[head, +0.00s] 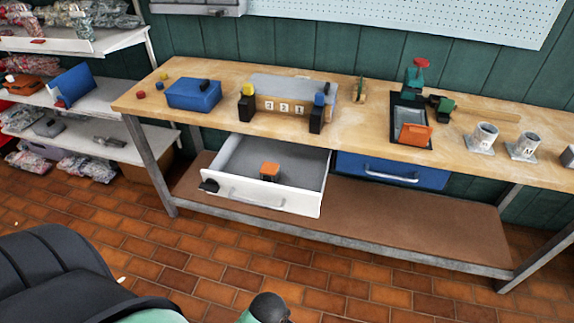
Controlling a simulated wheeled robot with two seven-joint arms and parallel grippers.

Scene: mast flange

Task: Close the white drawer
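The white drawer (270,195) is pulled well out from under the left half of the wooden workbench, its grey inside showing. Its front has a pale bar handle (257,198). Neither of my grippers can be made out in the head view, and nothing of mine touches the drawer.
The workbench top (350,130) bears a blue box (194,94), a grey block with numbered tiles (290,95), a black tray (408,125) and white cups. A blue drawer (392,170) to the right is shut. Brick floor (215,245) in front is clear.

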